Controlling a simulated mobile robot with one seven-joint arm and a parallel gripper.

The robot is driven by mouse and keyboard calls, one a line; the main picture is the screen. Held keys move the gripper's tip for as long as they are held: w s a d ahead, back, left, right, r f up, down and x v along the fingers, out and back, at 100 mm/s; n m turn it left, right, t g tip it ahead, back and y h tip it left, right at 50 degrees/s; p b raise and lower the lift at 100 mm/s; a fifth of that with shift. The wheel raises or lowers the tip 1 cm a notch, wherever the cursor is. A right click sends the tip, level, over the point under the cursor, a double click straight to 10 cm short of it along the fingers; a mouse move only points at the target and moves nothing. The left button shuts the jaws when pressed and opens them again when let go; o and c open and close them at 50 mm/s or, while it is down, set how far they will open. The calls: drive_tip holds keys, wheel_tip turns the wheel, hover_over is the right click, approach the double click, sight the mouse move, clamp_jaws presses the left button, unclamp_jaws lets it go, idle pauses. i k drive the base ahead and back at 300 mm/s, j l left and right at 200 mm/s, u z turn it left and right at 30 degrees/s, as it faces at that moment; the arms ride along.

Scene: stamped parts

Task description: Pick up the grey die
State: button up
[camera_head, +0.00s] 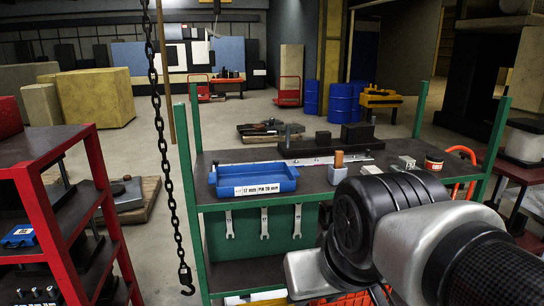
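Two small light-grey blocks sit on the dark top of the green-framed bench: one (406,163) with a dark mark at the right, and a flatter, whiter one (371,170) partly hidden behind my arm. I cannot tell for sure which is the grey die; the marked block looks most like it. My arm reaches in from the lower right, in front of the bench's right part. Its silver end lies low in front of the bench, and no gripper fingers show.
The bench (312,182) also holds a blue bin (253,184), a wooden-topped piece (338,167), dark blocks on a long dark base (325,149), and a round tin (434,160). A chain (161,130) hangs at left, near a red shelf (78,190). Bare bench top shows around the bin.

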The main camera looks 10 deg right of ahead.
sight(406, 162)
drive_tip(key=z, duration=1.15)
drive_tip(key=i+l+u, duration=0.2)
drive_tip(key=l, duration=0.15)
drive_tip(key=i+l+u, duration=0.25)
drive_tip(key=l+u, duration=0.2)
drive_tip(key=l, duration=0.25)
drive_tip(key=i+l+u, duration=0.2)
drive_tip(key=l, duration=0.25)
drive_tip(key=l+u, duration=0.25)
drive_tip(key=i+l, duration=0.2)
drive_tip(key=i+j, duration=0.2)
drive_tip(key=i, duration=0.3)
